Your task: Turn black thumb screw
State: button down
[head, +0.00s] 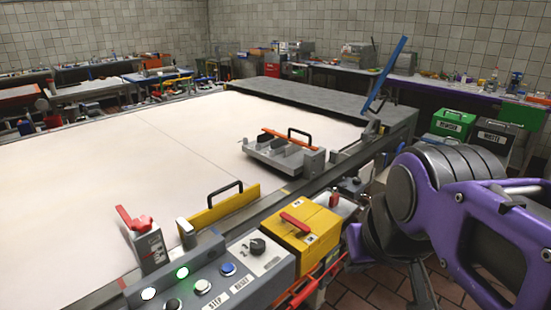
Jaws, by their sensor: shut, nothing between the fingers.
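I cannot make out for certain which part is the black thumb screw. A black knob (257,246) stands on the grey control panel (262,272) at the front, beside a blue button. Small dark parts (350,186) sit on the near side of the table's right rail, too small to tell apart. My purple and grey arm fills the right side of the view.
A long pale table (120,160) is mostly clear. Near its edge stand a grey fixture with a black handle (284,152), a yellow plate with a handle (220,208), a red-topped clamp (143,236) and a yellow box (298,236). A blue bar (385,75) rises at the rail.

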aim_at(356, 181)
jog(key=z, duration=0.5)
jog(key=i+l+u, duration=0.1)
jog(key=u, duration=0.45)
jog(key=i+l+u, duration=0.25)
jog(key=l+u, duration=0.25)
jog(key=l, duration=0.25)
jog(key=i+l, duration=0.1)
jog(key=l, duration=0.3)
jog(key=i+l+u, duration=0.15)
jog(key=l, duration=0.25)
jog(key=i+l, duration=0.1)
jog(key=l, duration=0.35)
jog(key=i+l+u, duration=0.15)
jog(key=l, duration=0.25)
jog(key=k, duration=0.05)
